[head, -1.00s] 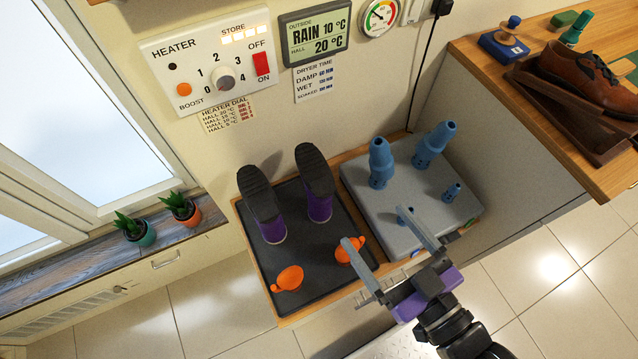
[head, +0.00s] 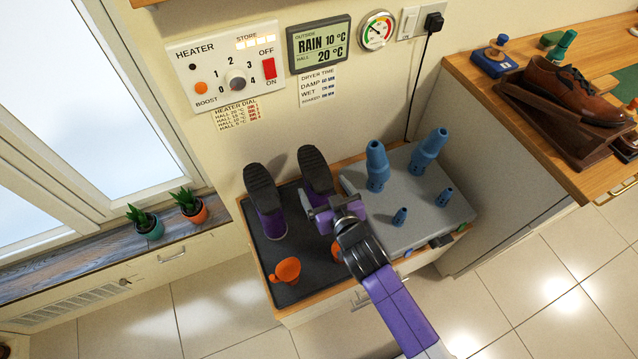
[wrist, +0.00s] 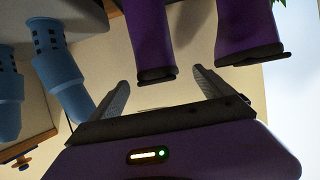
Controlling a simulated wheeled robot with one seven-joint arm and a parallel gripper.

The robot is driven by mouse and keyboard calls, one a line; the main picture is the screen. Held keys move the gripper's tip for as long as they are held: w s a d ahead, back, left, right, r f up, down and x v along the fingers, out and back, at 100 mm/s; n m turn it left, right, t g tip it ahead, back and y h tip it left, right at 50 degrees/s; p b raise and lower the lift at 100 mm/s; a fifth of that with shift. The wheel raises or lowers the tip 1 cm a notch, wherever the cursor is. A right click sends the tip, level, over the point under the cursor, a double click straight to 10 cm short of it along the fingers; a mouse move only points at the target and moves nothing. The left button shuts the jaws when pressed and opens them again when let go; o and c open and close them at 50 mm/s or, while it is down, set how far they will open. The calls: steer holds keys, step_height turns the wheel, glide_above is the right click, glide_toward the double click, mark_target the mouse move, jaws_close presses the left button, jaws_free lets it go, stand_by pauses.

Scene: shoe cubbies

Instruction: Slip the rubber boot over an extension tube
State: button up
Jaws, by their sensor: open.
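Two purple rubber boots with dark soles stand upside down on a black tray: the left boot (head: 270,222) and the right boot (head: 316,170). Two tall blue extension tubes, a left one (head: 376,165) and a right one (head: 428,150), stand upright on a grey dryer top (head: 375,205). My gripper (head: 322,203) is open and empty, in front of the right boot and hiding its lower part. In the wrist view, which looks upside down, the right boot (wrist: 153,40) appears between my fingers' directions; contact cannot be told. The blue tubes (wrist: 62,75) show at left.
Small orange items (head: 287,270) sit at the black tray's (head: 295,290) front; my arm partly hides one. A wooden bench (head: 480,85) with a brown shoe (head: 575,90) is at right. Potted plants (head: 148,228) line the sill.

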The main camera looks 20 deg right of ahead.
mark_target(316, 174)
steer(key=shift+x, duration=3.85)
steer(key=shift+d, duration=0.2)
steer(key=shift+r, duration=0.1)
steer(key=c, duration=1.8)
